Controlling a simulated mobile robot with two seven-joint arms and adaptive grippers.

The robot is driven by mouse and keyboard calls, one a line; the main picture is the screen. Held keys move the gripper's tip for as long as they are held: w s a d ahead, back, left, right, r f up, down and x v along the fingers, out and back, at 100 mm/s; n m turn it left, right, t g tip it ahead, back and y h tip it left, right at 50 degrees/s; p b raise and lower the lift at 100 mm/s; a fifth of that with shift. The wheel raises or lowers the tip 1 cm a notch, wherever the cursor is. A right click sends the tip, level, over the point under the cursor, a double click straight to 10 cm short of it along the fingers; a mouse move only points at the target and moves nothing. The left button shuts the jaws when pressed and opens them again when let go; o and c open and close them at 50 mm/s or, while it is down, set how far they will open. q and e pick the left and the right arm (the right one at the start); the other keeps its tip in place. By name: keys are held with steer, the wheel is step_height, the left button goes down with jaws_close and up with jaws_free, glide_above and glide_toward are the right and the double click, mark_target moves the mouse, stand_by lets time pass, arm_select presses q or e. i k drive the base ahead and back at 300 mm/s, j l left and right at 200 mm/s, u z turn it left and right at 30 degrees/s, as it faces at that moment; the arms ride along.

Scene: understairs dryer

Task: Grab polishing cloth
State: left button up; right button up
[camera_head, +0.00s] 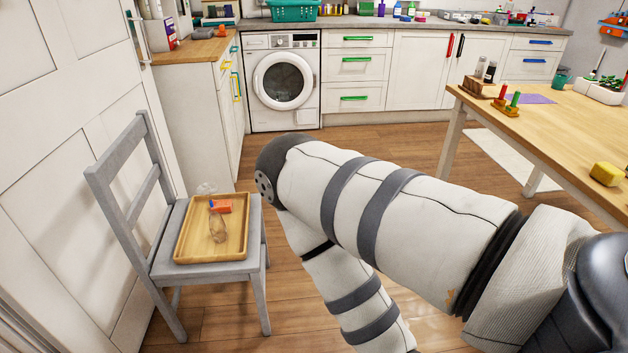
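A flat purple piece that looks like a cloth (531,98) lies on the wooden table (575,125) at the right. I cannot tell for sure whether it is the polishing cloth. My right arm comes in from the lower right and bends down across the middle of the view. Its gripper is out of view below. My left arm and gripper are not in view.
A grey chair (130,180) at the left bears a wooden tray (182,255) with small items. A yellow block (606,174) and coloured-handled items (506,103) are on the table. A washing machine (282,85) stands behind. Wooden floor (395,142) lies open between.

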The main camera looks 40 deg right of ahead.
mark_target(221, 206)
steer(key=z, duration=0.75)
steer(key=i+j+z, duration=0.95)
steer(key=i, duration=0.6)
